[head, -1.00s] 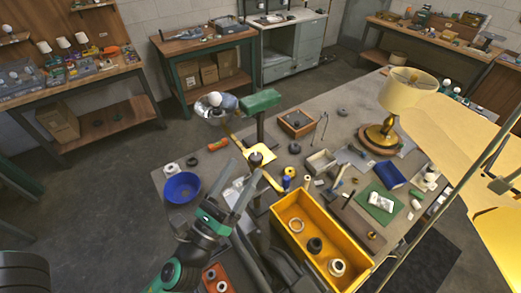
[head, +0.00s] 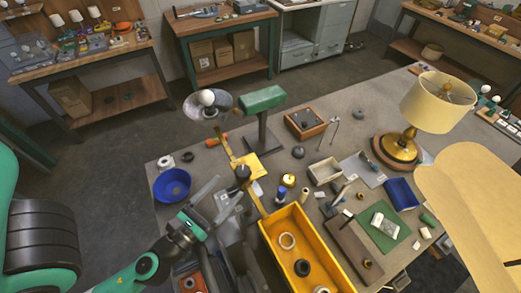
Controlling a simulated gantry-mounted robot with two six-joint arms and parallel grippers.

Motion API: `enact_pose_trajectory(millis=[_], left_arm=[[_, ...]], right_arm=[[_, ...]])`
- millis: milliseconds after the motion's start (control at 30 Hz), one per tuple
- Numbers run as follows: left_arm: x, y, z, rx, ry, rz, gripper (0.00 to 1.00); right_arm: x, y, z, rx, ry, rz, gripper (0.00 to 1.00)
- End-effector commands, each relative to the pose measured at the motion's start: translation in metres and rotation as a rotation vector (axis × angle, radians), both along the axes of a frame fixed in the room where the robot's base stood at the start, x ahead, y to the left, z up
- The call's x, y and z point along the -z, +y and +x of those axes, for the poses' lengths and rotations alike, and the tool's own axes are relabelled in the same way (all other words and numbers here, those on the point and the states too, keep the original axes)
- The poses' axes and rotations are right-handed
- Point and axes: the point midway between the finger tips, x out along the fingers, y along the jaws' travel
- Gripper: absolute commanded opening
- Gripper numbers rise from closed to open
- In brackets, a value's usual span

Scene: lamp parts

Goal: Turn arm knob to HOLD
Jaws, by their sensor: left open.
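A dark round knob (head: 243,172) sits at the joint of a yellow lamp arm (head: 228,149). The arm carries a metal reflector with a white bulb (head: 207,98) at its upper end. No lettering is readable on the knob. My left gripper (head: 217,198) is open and empty, with its two grey fingers apart, just left of and below the knob in the head view. I see no contact with the knob. My right gripper is not in view.
A green-topped stand (head: 262,98) rises behind the knob. A yellow bin (head: 318,252) holding rings is at the front, and a blue bowl (head: 172,185) is at left. A brass lamp (head: 403,148) stands right. Small parts crowd the bench's middle; its back is clearer.

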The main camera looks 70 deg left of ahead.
Motion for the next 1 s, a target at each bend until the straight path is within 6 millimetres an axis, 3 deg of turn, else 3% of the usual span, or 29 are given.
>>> enact_pose_trajectory(millis=[267,500,633,800,1000], left_arm=[[-0.005,0.007,0.011,-0.006,0.0,0.0,0.84],[-0.01,0.032,0.054,-0.004,-0.004,0.0,0.84],[-0.007,0.045,0.078,-0.002,-0.003,-0.001,0.84],[-0.002,0.056,0.097,0.0,-0.001,0.0,0.84],[0.0,0.058,0.101,0.0,0.0,0.0,0.84]], right_arm=[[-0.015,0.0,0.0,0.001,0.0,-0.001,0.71],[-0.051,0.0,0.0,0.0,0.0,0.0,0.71],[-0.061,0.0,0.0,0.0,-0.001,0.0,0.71],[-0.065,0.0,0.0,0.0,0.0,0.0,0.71],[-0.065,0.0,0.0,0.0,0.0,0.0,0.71]])
